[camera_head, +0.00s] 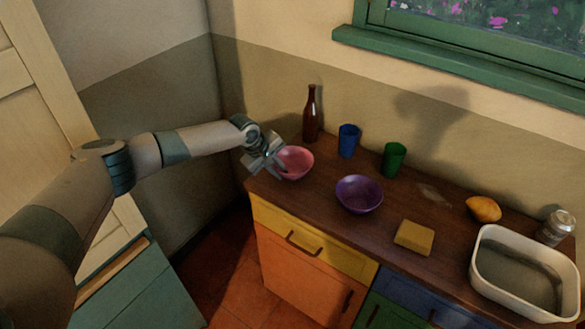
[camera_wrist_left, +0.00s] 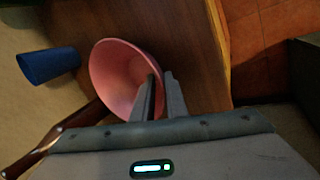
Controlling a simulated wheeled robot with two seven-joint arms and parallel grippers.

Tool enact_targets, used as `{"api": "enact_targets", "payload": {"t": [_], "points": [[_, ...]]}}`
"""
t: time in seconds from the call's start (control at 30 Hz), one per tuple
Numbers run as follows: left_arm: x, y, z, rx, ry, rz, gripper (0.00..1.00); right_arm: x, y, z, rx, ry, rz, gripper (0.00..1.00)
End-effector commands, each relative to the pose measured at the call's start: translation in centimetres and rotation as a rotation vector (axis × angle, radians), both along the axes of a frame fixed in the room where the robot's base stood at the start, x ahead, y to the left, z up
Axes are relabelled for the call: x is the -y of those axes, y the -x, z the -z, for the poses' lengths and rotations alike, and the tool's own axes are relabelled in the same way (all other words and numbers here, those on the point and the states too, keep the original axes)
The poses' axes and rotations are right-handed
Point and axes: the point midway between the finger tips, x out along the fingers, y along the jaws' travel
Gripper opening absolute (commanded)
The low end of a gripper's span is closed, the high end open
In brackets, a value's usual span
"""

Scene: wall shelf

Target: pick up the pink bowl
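The pink bowl (camera_head: 296,161) is at the left end of the wooden counter in the head view, upright or nearly so. My left gripper (camera_head: 280,163) reaches it from the left. In the left wrist view the bowl (camera_wrist_left: 112,78) shows its open inside. The left gripper's two fingers (camera_wrist_left: 162,92) are close together with the bowl's wall between them, one finger inside the rim and one outside. The gripper looks shut on the rim. I cannot tell whether the bowl's base touches the counter. My right gripper is not in view.
A brown bottle (camera_head: 311,115) stands just behind the bowl. A blue cup (camera_head: 348,141), a green cup (camera_head: 393,160) and a purple bowl (camera_head: 358,195) are to the right.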

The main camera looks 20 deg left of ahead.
Motion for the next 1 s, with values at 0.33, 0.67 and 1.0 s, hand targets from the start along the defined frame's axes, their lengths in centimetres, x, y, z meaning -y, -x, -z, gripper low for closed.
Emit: {"api": "enact_targets", "payload": {"t": [0.33, 0.67, 1.0], "points": [[0.0, 0.0, 0.0, -0.001, -0.001, 0.0, 0.0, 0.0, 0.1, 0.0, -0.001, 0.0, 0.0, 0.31], [0.0, 0.0, -0.2, 0.001, 0.001, 0.0, 0.0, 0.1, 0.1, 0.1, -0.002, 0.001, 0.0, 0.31], [0.0, -0.1, -3.5, 0.004, 0.003, 0.001, 0.0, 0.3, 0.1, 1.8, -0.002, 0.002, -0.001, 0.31]]}}
